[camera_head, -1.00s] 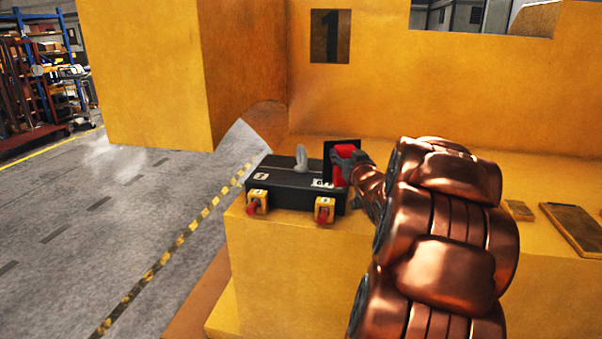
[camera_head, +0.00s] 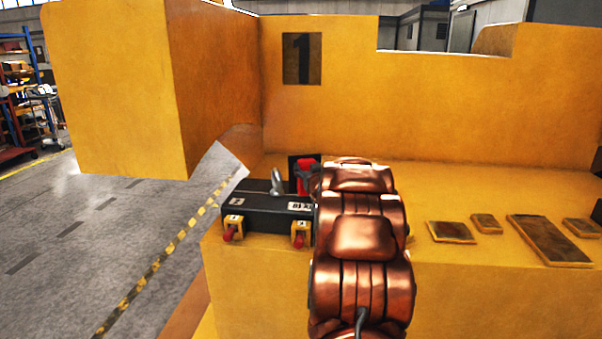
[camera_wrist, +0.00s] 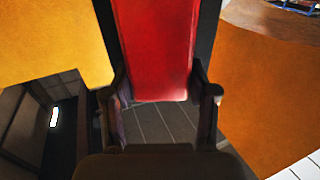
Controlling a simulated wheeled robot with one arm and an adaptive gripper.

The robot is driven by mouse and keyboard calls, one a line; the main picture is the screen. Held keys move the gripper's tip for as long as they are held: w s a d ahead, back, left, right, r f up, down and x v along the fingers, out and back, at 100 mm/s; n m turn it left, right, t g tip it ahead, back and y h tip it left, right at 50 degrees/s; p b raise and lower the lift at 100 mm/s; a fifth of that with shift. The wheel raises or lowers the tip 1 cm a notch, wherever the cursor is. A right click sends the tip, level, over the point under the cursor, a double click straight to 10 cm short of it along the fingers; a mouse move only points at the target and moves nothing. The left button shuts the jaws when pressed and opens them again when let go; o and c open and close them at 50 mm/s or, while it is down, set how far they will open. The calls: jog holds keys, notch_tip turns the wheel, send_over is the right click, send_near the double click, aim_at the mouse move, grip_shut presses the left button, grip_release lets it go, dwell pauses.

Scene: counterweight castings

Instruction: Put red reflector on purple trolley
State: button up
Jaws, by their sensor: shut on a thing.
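The red reflector (camera_wrist: 155,45) is a flat red piece with dark edges, between the fingers of my gripper (camera_wrist: 163,93) in the wrist view. My gripper is shut on it. In the head view the red reflector (camera_head: 306,176) shows in front of a small black square, above the right end of a black case. I cannot tell whether it touches the case. My copper arm hides most of the gripper there. No purple trolley can be made out in either view.
The black case (camera_head: 262,214), with a grey handle and yellow blocks with red knobs, sits on a yellow casting ledge (camera_head: 470,190). Several flat plates (camera_head: 548,240) lie at right. A tall yellow block (camera_head: 115,90) stands left. Grey floor (camera_head: 70,235) is open at left.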

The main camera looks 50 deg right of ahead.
aim_at(295, 185)
jog(key=w+f+p, duration=0.1)
jog(key=f, duration=0.1)
jog(key=w+d+f+p, duration=0.1)
jog(key=w, duration=0.1)
jog(key=shift+w+d+f, duration=0.2)
jog(key=shift+w+f, duration=0.1)
jog(key=shift+f, duration=0.05)
jog(key=shift+f, duration=0.2)
jog(key=o, duration=1.3)
jog(key=shift+r, duration=0.1)
